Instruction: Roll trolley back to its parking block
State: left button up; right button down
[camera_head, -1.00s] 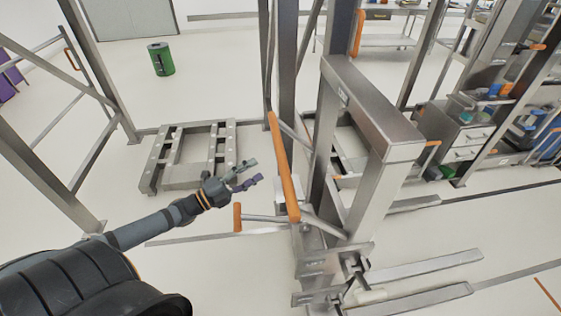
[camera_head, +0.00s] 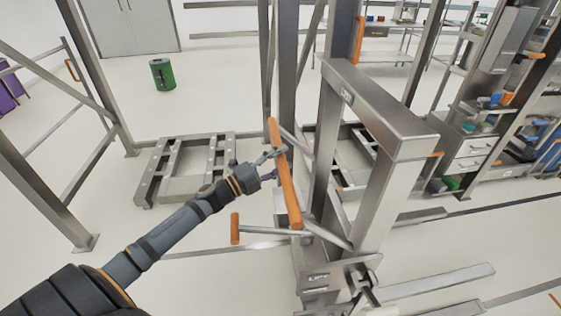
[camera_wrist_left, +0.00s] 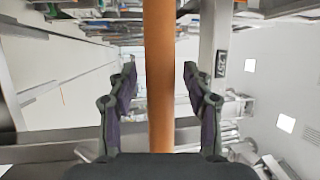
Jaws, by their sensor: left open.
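The trolley (camera_head: 385,118) is a tall grey metal frame on low legs, standing right of centre in the head view. Its upright orange handle bar (camera_head: 286,185) is on its left side. My left gripper (camera_head: 272,160) is at the upper part of this bar. In the left wrist view, the orange bar (camera_wrist_left: 159,75) runs between the two open fingers of the gripper (camera_wrist_left: 160,92), with a gap on both sides. My right gripper is not in view. I cannot tell which thing is the parking block.
A low grey metal frame (camera_head: 160,172) lies on the floor left of the trolley. A short orange grip (camera_head: 235,228) sticks out below my left gripper. A green bin (camera_head: 162,75) stands further back. Shelves with a drawer unit (camera_head: 472,150) are at the right. Floor at the front left is clear.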

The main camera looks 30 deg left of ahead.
pick_arm(q)
jog(key=shift+c, duration=0.4)
grip_shut()
